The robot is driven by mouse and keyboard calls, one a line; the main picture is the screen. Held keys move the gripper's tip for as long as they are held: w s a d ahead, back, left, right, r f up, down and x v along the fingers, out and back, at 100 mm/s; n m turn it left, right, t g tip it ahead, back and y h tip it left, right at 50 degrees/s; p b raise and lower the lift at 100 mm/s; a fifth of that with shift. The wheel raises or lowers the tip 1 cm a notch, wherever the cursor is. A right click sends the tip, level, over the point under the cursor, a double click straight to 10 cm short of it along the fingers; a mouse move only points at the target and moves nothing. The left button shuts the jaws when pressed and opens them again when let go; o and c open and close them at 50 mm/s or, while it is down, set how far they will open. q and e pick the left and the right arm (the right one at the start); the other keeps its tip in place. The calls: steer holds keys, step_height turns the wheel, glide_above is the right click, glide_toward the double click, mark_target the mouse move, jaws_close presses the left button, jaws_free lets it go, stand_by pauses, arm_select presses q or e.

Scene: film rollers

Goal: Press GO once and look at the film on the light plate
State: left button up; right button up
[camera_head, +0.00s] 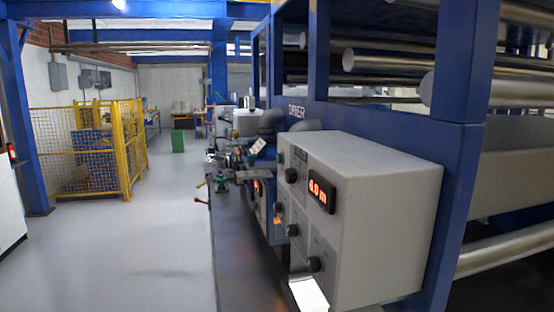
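A grey control box (375,215) is mounted on the blue machine frame at the right. Its front has a red lit display (321,194) that seems to end in "m", its digits hard to read. Several dark round knobs or buttons sit on that face, among them one beside the display (291,175) and one lower down (314,264). I cannot read a GO label on any of them. A bright white plate (308,294) shows below the box at the bottom edge and may be the light plate. I make out no film on it. Neither of my grippers is in view.
Metal rollers (390,60) run across the blue frame at the right. A dark ledge (240,245) with small fittings runs along the machine. A yellow mesh cage (85,150) and a green box (178,141) stand farther back. The grey aisle floor (150,230) is clear.

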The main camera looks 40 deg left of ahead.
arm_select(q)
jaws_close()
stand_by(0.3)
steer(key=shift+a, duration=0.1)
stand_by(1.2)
